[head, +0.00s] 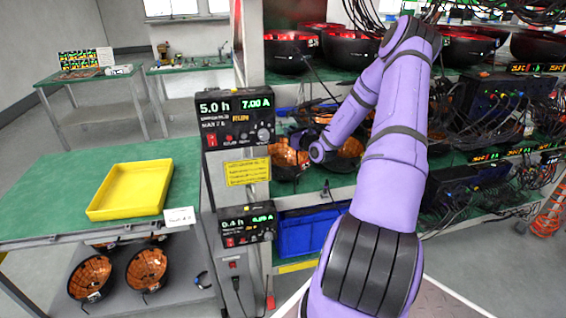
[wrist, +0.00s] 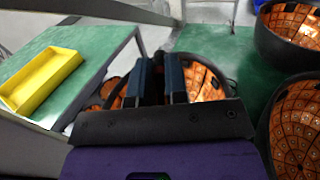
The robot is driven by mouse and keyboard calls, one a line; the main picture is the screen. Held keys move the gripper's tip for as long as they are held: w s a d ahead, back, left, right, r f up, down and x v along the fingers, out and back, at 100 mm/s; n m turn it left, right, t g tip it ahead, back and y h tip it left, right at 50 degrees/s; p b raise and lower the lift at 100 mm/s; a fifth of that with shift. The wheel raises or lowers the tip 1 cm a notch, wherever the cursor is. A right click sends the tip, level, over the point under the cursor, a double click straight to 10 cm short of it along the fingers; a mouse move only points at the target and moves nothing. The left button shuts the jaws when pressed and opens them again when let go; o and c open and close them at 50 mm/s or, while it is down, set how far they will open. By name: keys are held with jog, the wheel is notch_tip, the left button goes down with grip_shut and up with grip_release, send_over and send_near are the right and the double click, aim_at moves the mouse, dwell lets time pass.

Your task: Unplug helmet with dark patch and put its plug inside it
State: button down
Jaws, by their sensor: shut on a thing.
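A black helmet with an orange tiled lining (head: 284,153) sits at the left end of the rack's middle shelf, and the wrist view shows its lining (wrist: 206,82) beyond the fingers. My gripper (head: 297,140) is at this helmet. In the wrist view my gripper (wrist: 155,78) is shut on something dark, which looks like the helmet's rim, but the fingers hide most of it. I cannot make out a dark patch, a plug or a cable on this helmet. Another helmet (head: 350,150) stands to its right, partly behind my arm.
A green table (head: 60,190) with a yellow tray (head: 135,188) stands at the left. Helmets (head: 147,268) lie beneath it. Control panels (head: 237,118) front the rack post. A blue bin (head: 300,235) is below the shelf. Cables hang at the right. Two helmets (wrist: 298,125) flank the wrist view's right edge.

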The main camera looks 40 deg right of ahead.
jog(key=shift+f, duration=1)
jog(key=c, duration=1)
grip_release()
jog(key=shift+c, duration=0.2)
jog(key=shift+s, duration=0.1)
jog(key=s+a, duration=0.1)
jog(key=s, duration=0.9)
jog(key=shift+s+a, duration=0.3)
